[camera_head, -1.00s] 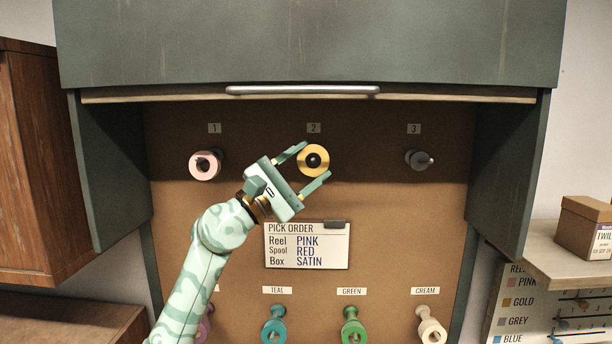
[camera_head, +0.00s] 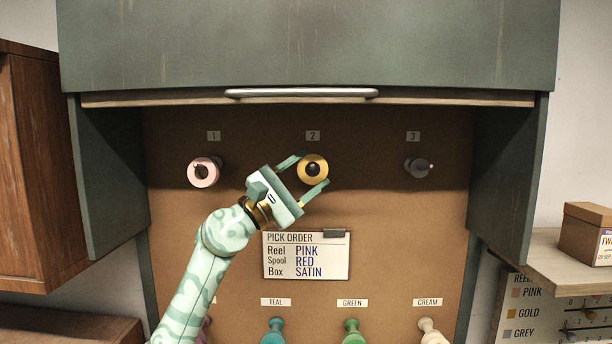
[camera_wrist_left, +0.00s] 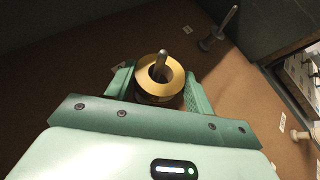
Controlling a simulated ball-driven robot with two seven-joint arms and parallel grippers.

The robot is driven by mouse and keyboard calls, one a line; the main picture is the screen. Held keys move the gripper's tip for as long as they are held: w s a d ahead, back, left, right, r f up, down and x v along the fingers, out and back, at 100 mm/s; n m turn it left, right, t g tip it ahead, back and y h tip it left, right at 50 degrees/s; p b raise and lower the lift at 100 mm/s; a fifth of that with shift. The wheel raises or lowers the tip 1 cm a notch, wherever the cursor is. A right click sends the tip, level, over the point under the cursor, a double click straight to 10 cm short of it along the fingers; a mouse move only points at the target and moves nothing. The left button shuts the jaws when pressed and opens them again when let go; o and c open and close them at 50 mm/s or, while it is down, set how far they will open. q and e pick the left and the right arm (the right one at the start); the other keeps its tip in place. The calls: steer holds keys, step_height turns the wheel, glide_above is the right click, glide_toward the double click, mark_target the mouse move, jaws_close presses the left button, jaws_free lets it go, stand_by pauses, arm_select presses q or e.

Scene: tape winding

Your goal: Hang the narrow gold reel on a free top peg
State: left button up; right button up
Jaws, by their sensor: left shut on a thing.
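The narrow gold reel (camera_head: 302,172) is at the middle top peg, below label 2. My left gripper (camera_head: 312,172) is shut on it, one finger on each side of its rim. In the left wrist view, the gold reel (camera_wrist_left: 145,88) sits between the two fingers, and the metal peg (camera_wrist_left: 161,58) shows through its hole, so the reel is around the peg. How far back it sits on the peg is hard to tell. A pink reel (camera_head: 204,182) hangs on peg 1. Peg 3 (camera_head: 417,167) is bare. My right gripper is not in view.
A pick order card (camera_head: 306,262) is on the brown board below the reel. Spools, including teal (camera_head: 274,334), green (camera_head: 351,335) and cream (camera_head: 430,331), stick out along the bottom. The raised cabinet door (camera_head: 306,45) overhangs the pegs, with side walls left and right.

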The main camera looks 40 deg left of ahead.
arm_select(q)
steer(key=o, duration=1)
steer(key=shift+o, duration=0.2)
steer(key=shift+f, duration=0.1)
steer(key=b+v, duration=0.9)
steer(key=v, duration=0.7)
steer(key=shift+s, duration=0.15)
steer(key=shift+f, duration=0.1)
